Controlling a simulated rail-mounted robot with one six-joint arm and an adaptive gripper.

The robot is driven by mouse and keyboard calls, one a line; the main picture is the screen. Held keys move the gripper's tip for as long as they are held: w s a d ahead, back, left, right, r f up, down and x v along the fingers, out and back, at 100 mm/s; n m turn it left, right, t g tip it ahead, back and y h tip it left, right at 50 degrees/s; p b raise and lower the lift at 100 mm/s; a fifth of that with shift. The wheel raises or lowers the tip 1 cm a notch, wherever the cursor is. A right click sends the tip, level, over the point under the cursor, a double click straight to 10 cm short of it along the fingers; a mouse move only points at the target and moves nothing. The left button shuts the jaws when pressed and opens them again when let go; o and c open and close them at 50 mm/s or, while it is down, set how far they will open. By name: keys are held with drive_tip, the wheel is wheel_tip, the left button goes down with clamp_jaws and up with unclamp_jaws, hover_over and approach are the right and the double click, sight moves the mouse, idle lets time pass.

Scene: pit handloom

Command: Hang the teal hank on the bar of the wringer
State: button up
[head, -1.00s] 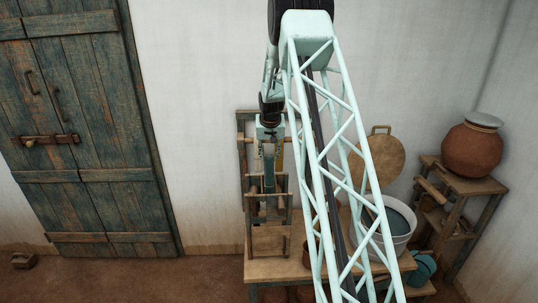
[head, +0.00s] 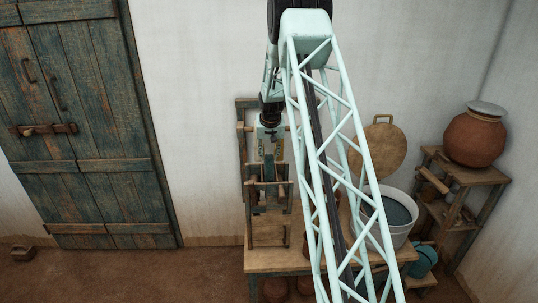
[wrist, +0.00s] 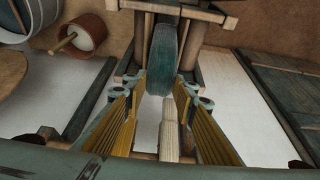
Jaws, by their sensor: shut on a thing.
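The teal hank (wrist: 160,60) hangs between my fingertips in the wrist view. My gripper (wrist: 164,80) is shut on it, with yellow-lined fingers on either side. In the head view my gripper (head: 268,152) points down in front of the tall wooden wringer (head: 241,180), close to its upper bars. The wringer's wooden bars (wrist: 190,12) also show beyond the hank in the wrist view. A pale wooden bar end (wrist: 171,135) lies below the fingertips there. In the head view the hank is mostly hidden, and I cannot tell whether it touches the bar.
The wringer stands on a wooden bench (head: 285,258). A white tub of dark liquid (head: 400,212) and a round wooden lid (head: 385,150) are to its right. A clay pot (head: 475,140) stands on a shelf at far right.

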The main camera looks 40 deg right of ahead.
sight(269, 163)
drive_tip(key=shift+f+b, duration=1.55)
drive_tip(key=shift+f, duration=1.15)
drive_tip(key=o, duration=0.9)
drive_tip(key=shift+o, duration=0.6)
drive_tip(key=shift+o, duration=1.4)
drive_tip(key=shift+r, duration=0.1)
drive_tip(key=shift+r+p, duration=0.6)
drive_tip(key=shift+r, duration=2.25)
